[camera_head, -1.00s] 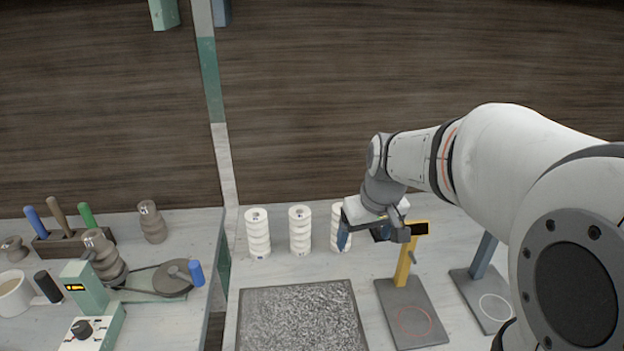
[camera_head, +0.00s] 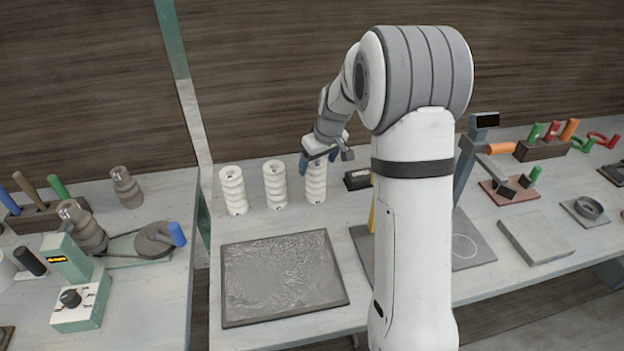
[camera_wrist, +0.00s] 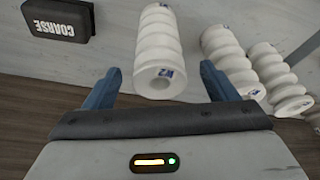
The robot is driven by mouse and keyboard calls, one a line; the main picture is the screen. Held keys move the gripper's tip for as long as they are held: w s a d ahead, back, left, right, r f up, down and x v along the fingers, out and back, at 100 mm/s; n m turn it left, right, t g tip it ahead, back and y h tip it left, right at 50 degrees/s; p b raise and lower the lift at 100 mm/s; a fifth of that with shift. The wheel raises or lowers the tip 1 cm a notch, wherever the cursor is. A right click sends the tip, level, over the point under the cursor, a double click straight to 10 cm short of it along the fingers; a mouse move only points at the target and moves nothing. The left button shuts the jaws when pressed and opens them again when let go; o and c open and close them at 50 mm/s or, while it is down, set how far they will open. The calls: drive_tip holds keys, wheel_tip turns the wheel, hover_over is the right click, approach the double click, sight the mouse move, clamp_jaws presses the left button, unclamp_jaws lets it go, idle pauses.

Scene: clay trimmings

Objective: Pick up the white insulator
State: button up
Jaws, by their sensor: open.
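Several white ribbed insulators stand at the back of the table. In the head view, one insulator stands at the left (camera_head: 233,190), one in the middle (camera_head: 275,185) and one at the right (camera_head: 316,184). My gripper (camera_head: 322,160) is at the top of the right one. In the wrist view, an insulator with a blue mark (camera_wrist: 159,55) lies between the two blue fingers of my open gripper (camera_wrist: 160,88), with a gap on each side. Two more insulators (camera_wrist: 229,60) (camera_wrist: 277,78) stand to its right in that view.
A dark block marked COARSE (camera_wrist: 58,18) is near the insulator; it shows beside my arm in the head view (camera_head: 357,179). A grey textured slab (camera_head: 282,277) lies in front of the insulators. A left bench holds a green control box (camera_head: 75,285). My arm hides part of the stands at right.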

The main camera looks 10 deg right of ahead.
drive_tip(key=x, duration=0.3)
drive_tip(key=shift+w+a+f, duration=0.1)
drive_tip(key=shift+f, duration=0.05)
drive_tip(key=c, duration=1.5)
